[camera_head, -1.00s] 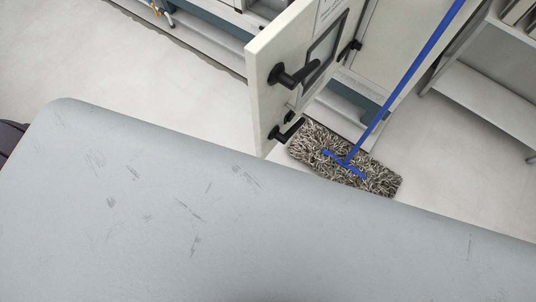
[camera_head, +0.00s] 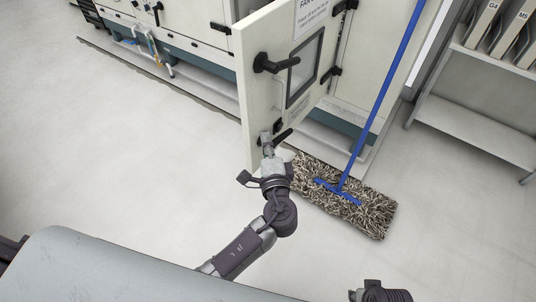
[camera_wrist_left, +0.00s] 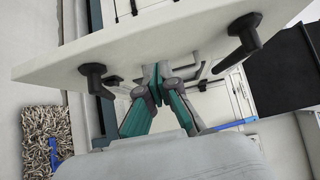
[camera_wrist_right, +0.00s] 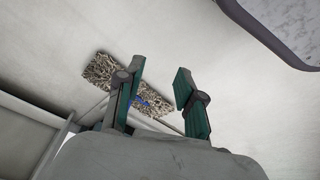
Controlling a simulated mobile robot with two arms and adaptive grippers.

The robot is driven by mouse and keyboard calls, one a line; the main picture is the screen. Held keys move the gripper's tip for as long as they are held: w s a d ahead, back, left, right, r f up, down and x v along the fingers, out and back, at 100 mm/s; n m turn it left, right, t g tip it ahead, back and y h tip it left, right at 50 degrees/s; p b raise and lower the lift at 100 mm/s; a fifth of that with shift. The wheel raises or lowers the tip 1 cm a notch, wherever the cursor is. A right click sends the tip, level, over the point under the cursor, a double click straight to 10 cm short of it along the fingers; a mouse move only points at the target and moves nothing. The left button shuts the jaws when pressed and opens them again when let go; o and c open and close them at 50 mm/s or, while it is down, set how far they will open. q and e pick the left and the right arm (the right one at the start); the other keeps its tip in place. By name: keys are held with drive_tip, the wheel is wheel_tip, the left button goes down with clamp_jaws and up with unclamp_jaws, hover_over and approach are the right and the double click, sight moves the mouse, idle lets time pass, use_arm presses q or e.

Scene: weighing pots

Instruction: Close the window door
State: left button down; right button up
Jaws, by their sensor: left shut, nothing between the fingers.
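The window door (camera_head: 265,40) is a cream panel with a dark-framed window (camera_head: 304,70). It stands swung open from the cabinet. It has a black upper handle (camera_head: 275,65) and a black lower handle (camera_head: 284,137). In the left wrist view the door (camera_wrist_left: 200,35) crosses the top, with both handles showing. My left gripper (camera_head: 266,140) is shut and empty at the door's lower free edge, by the lower handle; I cannot tell whether it touches. Its fingertips meet in the left wrist view (camera_wrist_left: 158,82). My right gripper (camera_wrist_right: 157,92) is open and empty, above the floor.
A mop (camera_head: 360,210) with a blue pole (camera_head: 380,95) lies on the floor below and right of the door, its pole leaning upward. A grey shelf (camera_head: 475,130) stands at the right. The cabinet (camera_head: 190,50) runs along the back. The floor at left is clear.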

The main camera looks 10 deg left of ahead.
sight(251, 116)
use_arm(q)
drive_tip(key=w+a, duration=0.4)
drive_tip(key=shift+w+a, duration=0.15)
drive_tip(key=shift+a, duration=0.35)
